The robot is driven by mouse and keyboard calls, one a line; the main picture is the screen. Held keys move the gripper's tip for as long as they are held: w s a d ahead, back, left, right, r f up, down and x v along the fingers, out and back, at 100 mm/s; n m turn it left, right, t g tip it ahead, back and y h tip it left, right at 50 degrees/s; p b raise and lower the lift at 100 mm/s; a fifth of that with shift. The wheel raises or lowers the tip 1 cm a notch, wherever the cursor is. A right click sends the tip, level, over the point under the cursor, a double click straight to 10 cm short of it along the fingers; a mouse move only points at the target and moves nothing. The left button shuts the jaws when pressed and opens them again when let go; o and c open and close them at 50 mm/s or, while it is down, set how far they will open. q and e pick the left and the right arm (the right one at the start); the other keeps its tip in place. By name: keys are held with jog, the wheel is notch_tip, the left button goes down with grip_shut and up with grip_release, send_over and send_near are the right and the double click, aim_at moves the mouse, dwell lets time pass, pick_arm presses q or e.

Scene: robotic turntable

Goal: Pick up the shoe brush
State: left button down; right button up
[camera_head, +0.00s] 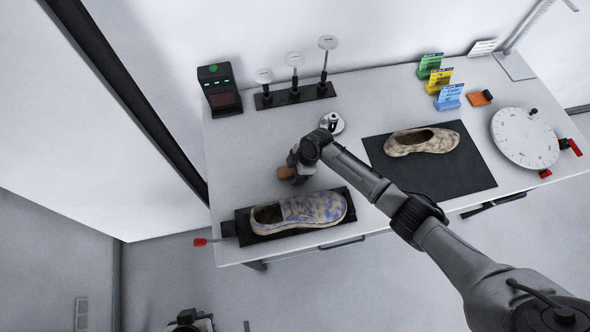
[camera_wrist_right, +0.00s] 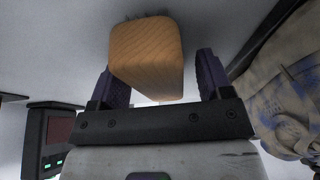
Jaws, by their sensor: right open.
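The shoe brush, seen as an orange-brown wooden block (camera_wrist_right: 147,55), lies between the two dark fingers of my right gripper (camera_wrist_right: 161,75) in the right wrist view. The fingers are open, one on each side of it, with a visible gap at the right finger. Whether the left finger touches it I cannot tell. In the head view the brush (camera_head: 285,173) is on the white table, just left of my right gripper (camera_head: 297,172). My left gripper (camera_head: 190,319) is at the bottom edge, below the table and partly cut off; its fingers are unclear.
A blue-patterned shoe (camera_head: 318,209) sits on a black holder (camera_head: 244,227) at the front. A beige shoe (camera_head: 422,141) lies on a dark mat (camera_head: 455,188). A white dial turntable (camera_head: 525,138) is at right. A stand with discs (camera_head: 295,97) and a black device (camera_head: 221,90) stand behind.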

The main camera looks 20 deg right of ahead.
aim_at(292, 170)
jog(key=shift+c, duration=0.4)
jog(key=c, duration=0.9)
jog(key=shift+r, duration=0.15)
jog(key=shift+r, duration=0.25)
jog(key=r, duration=0.3)
jog(key=shift+s+d+r, duration=0.15)
jog(key=shift+d+r, duration=0.05)
jog(key=shift+r, duration=0.1)
jog(key=s+d+r, duration=0.4)
jog(key=s+d, duration=0.1)
jog(key=s+d+r, duration=0.2)
jog(key=s, duration=0.1)
jog(key=shift+d+r, duration=0.3)
jog(key=shift+d, duration=0.1)
